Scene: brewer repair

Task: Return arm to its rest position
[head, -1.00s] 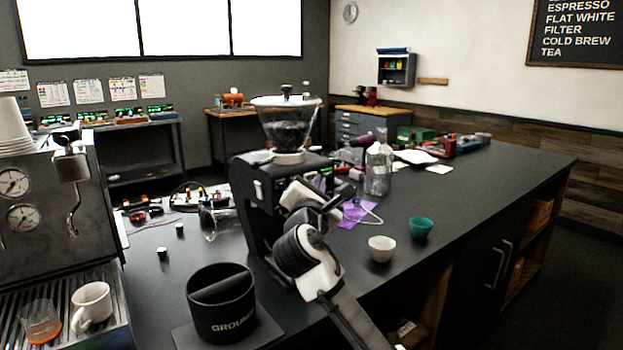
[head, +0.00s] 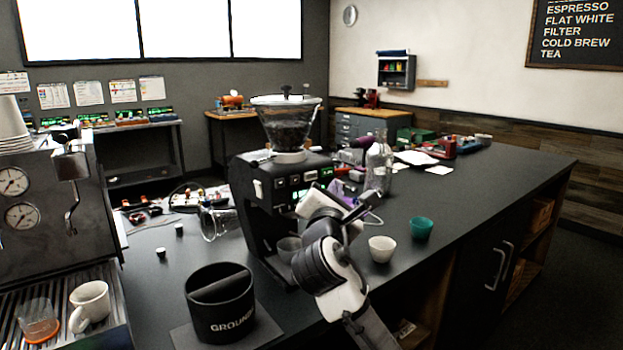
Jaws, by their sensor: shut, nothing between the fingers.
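My arm (head: 335,285) rises from the bottom edge, right of the middle, in front of the counter. It is bent at the wrist, and my gripper (head: 357,211) is above the counter beside the black coffee grinder (head: 268,215). The gripper is small and dark in this view. Its fingers are shut and hold nothing. The wrist hides part of the grinder's right side.
A white cup (head: 381,249) and a teal cup (head: 421,229) stand right of my arm. A clear bottle (head: 377,172) stands behind the gripper. A black knock box (head: 220,305) and an espresso machine (head: 35,205) are left. The counter's right part (head: 490,185) is clear.

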